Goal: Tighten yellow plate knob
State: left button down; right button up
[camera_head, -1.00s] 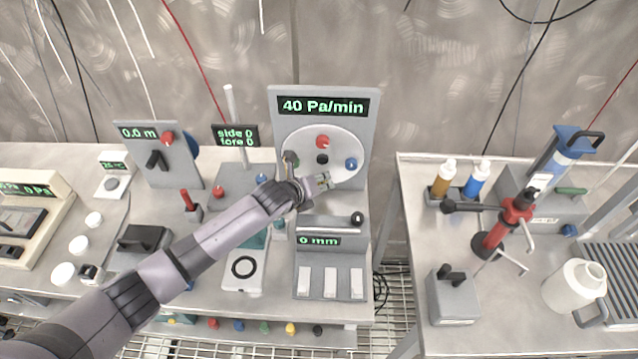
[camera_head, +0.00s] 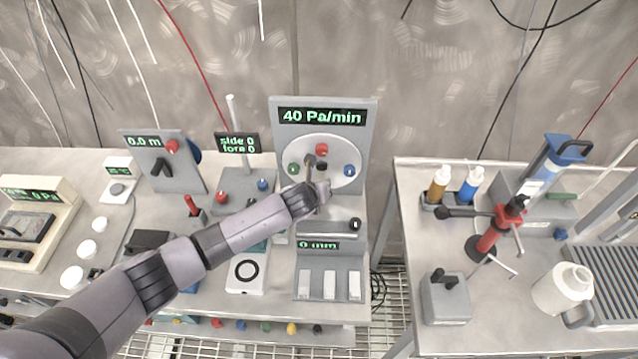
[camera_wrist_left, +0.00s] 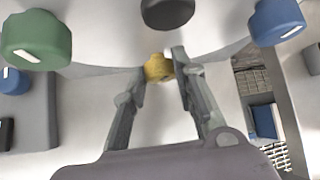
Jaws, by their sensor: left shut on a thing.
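The round white plate (camera_head: 338,176) stands upright on the grey panel that reads 40 Pa/min. It carries a red knob (camera_head: 321,149) at the top, a green knob (camera_head: 294,169) at left, a blue knob (camera_head: 349,170) at right and a black knob (camera_head: 321,163) in the middle. The yellow knob (camera_wrist_left: 158,67) sits low on the plate in the left wrist view, between the fingertips of my left gripper (camera_wrist_left: 160,72), which is shut on it. In the head view my left gripper (camera_head: 316,184) covers the yellow knob. My right gripper is not in view.
Below the plate is a grey device reading 0 mm (camera_head: 319,245) with a black-ended bar close under my gripper. To the left stands a panel reading 0.0 m (camera_head: 185,178). A gap separates this bench from the right bench (camera_head: 408,215), which holds bottles and a red tool.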

pick_arm(q)
jog(key=shift+d+r+m+y+p, duration=0.15)
jog(key=shift+m+y+p, duration=0.25)
jog(key=shift+y+p, duration=0.3)
jog(key=shift+y, duration=0.5)
jog(key=shift+m, duration=0.3)
jog(key=c, duration=1.3)
grip_release()
jog(key=v, duration=1.2)
jog(key=shift+d, duration=0.2)
